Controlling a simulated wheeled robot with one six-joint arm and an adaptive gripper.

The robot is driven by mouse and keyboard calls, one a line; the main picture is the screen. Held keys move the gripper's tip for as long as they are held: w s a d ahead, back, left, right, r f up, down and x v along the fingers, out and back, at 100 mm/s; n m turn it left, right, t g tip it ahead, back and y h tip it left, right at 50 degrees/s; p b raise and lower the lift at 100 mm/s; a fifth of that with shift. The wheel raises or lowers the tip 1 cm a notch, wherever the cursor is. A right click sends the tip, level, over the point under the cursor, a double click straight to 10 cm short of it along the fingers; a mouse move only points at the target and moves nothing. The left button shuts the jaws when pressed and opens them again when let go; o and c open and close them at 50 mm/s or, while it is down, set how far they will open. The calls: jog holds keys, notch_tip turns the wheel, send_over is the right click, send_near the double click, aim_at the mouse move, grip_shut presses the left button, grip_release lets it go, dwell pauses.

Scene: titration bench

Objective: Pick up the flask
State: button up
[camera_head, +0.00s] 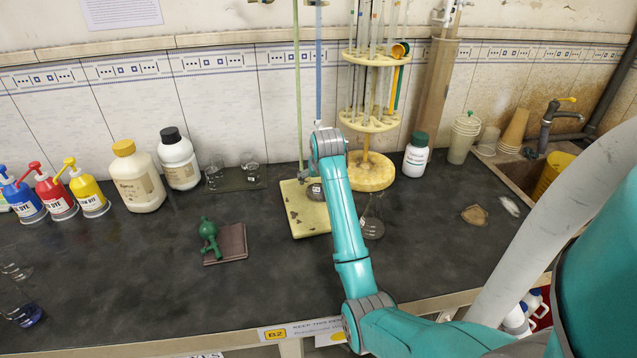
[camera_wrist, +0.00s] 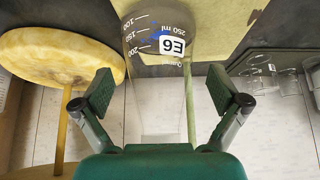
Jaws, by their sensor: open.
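A clear conical flask (camera_wrist: 160,70) with a white E6 label and 250 ml marks shows upside down in the wrist view, its wide base at the top and neck toward my gripper. My gripper (camera_wrist: 161,84) is open, with one green-padded finger on each side of the flask. In the head view a flask with a dark patch (camera_head: 316,191) stands on the pale yellow stand base (camera_head: 300,220), partly hidden by my arm.
A yellow pipette stand (camera_head: 370,172) is close on the right, a burette (camera_head: 318,70) behind. Another clear flask (camera_head: 372,222) stands right of my arm. Beakers sit on a dark tray (camera_head: 235,181). A flask with blue liquid (camera_head: 27,314) is far left.

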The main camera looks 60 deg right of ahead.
jog(key=shift+c, duration=0.3)
jog(key=c, duration=1.5)
jog(key=shift+r, duration=0.1)
